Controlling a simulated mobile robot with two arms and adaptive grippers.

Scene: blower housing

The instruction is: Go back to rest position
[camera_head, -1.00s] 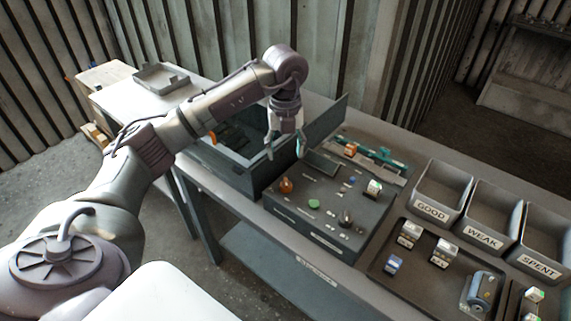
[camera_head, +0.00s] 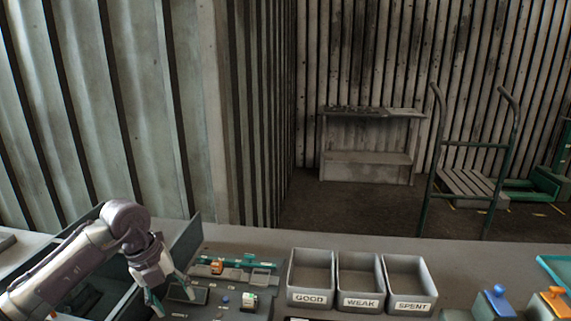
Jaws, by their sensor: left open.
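My left gripper (camera_head: 170,289) shows at the lower left, pointing down, with its fingers apart and nothing between them. It hangs above the left part of the dark test panel (camera_head: 205,312), in front of the raised lid of the dark housing box (camera_head: 188,246). The box lies partly behind my left arm. My right gripper is not in view.
Three grey bins marked GOOD (camera_head: 310,299), WEAK (camera_head: 361,303) and SPENT (camera_head: 411,306) stand on the bench. Blue (camera_head: 497,303) and orange (camera_head: 553,301) topped parts sit at right. Behind are a small table (camera_head: 370,112), a green-framed cart (camera_head: 470,190) and corrugated walls.

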